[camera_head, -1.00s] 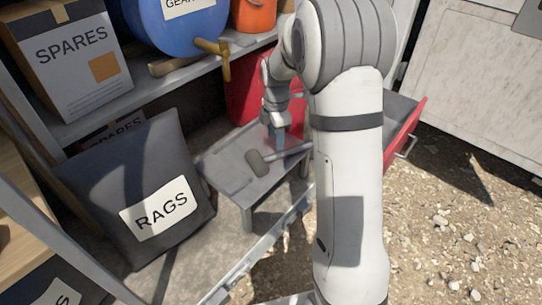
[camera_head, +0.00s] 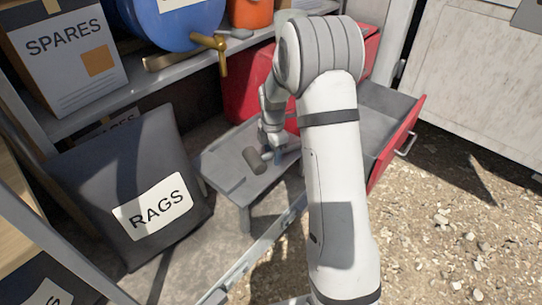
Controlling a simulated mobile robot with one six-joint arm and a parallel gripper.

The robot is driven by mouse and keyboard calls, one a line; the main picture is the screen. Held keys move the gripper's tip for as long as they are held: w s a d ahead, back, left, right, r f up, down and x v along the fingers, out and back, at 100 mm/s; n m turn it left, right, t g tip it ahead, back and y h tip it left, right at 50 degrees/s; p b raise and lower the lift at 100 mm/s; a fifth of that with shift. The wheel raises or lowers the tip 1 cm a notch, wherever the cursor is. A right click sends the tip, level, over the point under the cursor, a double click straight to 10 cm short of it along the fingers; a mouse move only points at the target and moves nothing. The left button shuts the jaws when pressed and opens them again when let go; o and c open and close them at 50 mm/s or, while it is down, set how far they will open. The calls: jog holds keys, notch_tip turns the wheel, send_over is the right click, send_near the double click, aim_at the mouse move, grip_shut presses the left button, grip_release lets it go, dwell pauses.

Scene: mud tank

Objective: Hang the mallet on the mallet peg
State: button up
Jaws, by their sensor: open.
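The mallet (camera_head: 254,160) is at the grey low bench (camera_head: 225,170), its dark head at the left end. Most of its handle is hidden behind my gripper and arm. My gripper (camera_head: 275,155) is open and low over the bench, just right of the mallet head, at the handle. I cannot tell whether the fingers touch the handle. No mallet peg can be made out.
A red cabinet with an open drawer (camera_head: 398,140) stands behind and right of the bench. A RAGS bag (camera_head: 110,190) is on the left. Gravel (camera_head: 450,230) lies open at right.

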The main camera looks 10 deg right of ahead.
jog(key=shift+c, duration=0.4)
grip_shut()
jog(key=shift+r, duration=0.1)
